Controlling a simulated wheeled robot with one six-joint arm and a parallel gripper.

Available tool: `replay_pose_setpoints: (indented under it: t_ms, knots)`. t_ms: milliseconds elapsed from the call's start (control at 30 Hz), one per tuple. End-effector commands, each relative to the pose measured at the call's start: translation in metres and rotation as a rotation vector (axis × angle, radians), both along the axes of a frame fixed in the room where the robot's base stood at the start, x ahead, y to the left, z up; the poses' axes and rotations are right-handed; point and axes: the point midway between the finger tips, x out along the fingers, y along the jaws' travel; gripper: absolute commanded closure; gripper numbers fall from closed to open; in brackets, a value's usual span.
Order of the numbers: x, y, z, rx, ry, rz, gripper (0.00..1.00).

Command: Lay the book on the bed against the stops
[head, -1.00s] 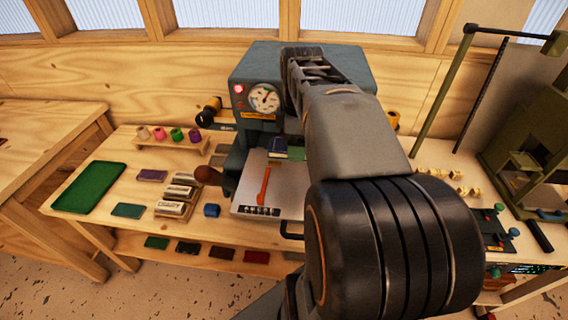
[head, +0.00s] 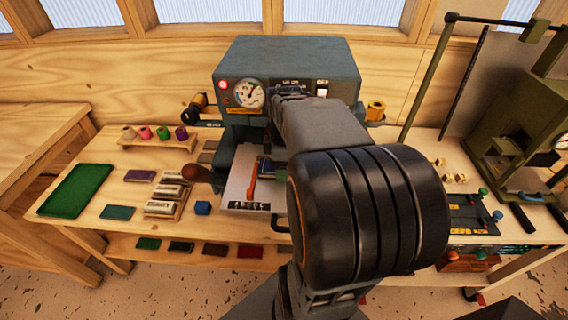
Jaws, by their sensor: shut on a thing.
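The bed (head: 236,190) is a pale grey plate at the front of a blue-grey press (head: 285,58). An orange bar (head: 253,184) stands on it, with a row of small dark marks along its front edge. A small dark blue piece, which looks like the book (head: 267,169), shows between the orange bar and my arm. Most of it is hidden, so I cannot tell whether it lies on the bed or touches the stops. My gripper is hidden behind my own arm, which covers the bed's right side.
A gauge and a lit red lamp are on the press, with a brown-knobbed handle (head: 196,173) beside the bed. A green tray (head: 76,191), several spools and a small blue block (head: 202,208) stand left. A green machine (head: 530,140) stands right.

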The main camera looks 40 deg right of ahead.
Motion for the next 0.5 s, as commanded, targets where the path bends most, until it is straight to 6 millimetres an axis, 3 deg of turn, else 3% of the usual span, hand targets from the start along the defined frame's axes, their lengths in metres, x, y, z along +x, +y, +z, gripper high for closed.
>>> replay_pose_setpoints:
  t_ms: [200, 233, 500]
  knots:
    - [-0.0001, -0.0001, -0.0045, 0.0, 0.0, 0.0, 0.62]
    - [0.0, 0.0, -0.0031, 0.0, 0.0, 0.0, 0.34]
    - [0.0, 0.0, -0.0027, 0.0, 0.0, 0.0, 0.11]
